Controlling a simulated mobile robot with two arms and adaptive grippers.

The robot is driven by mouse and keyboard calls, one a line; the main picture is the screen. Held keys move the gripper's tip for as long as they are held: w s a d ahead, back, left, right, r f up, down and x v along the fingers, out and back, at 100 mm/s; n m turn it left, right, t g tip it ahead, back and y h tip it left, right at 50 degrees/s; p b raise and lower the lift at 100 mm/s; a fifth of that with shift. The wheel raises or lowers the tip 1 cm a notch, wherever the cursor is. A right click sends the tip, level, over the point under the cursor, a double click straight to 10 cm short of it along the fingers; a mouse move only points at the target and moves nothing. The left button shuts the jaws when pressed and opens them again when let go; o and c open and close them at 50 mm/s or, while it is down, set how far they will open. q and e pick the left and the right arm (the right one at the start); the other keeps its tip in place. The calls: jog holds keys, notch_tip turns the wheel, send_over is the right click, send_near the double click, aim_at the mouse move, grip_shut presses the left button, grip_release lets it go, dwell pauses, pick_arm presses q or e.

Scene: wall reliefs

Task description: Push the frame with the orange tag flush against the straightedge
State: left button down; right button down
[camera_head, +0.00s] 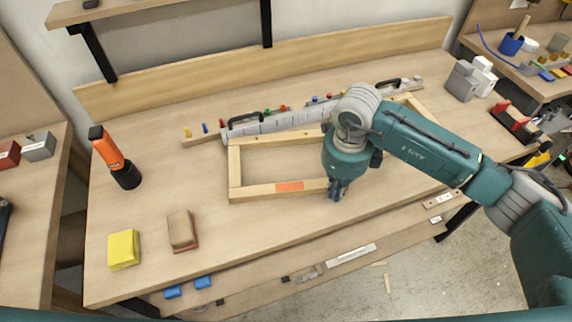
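A pale wooden frame (234,170) lies flat on the workbench, with an orange tag (289,186) on its near rail. The grey straightedge (270,124), with black handles, lies along the frame's far side. The frame's far rail is close to it at the left; I cannot tell whether they touch. My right gripper (337,193) points down at the near rail, just right of the tag. Its fingertips look close together, with nothing visible between them. My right arm hides the frame's right part. My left gripper is out of view.
More pale wood (410,104) shows behind my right arm. An orange-black bottle (115,158), a yellow block (124,249) and a brown block (182,230) stand at the left. Small coloured pegs (283,108) line the straightedge. Grey blocks (463,82) stand at the right.

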jog(key=shift+w+a+b, duration=0.35)
jog(key=shift+w+b, duration=0.25)
jog(key=shift+w, duration=0.3)
jog(key=shift+w+a+b, duration=0.3)
jog(key=shift+w+b, duration=0.3)
jog(key=shift+w, duration=0.35)
jog(key=shift+w+a+b, duration=0.35)
jog(key=shift+w+b, duration=0.25)
jog(key=shift+w, duration=0.3)
dwell(2.1)
jog(key=shift+s, duration=0.1)
jog(key=shift+s+d+p, duration=0.2)
jog(key=shift+s+d, duration=0.05)
jog(key=shift+s, duration=0.3)
jog(key=shift+s+d+p, duration=0.15)
jog(key=shift+s+d, duration=0.05)
jog(key=shift+s, duration=0.35)
jog(key=shift+r+p, duration=2.05)
jog(key=shift+r, duration=2)
jog(key=shift+f, duration=0.1)
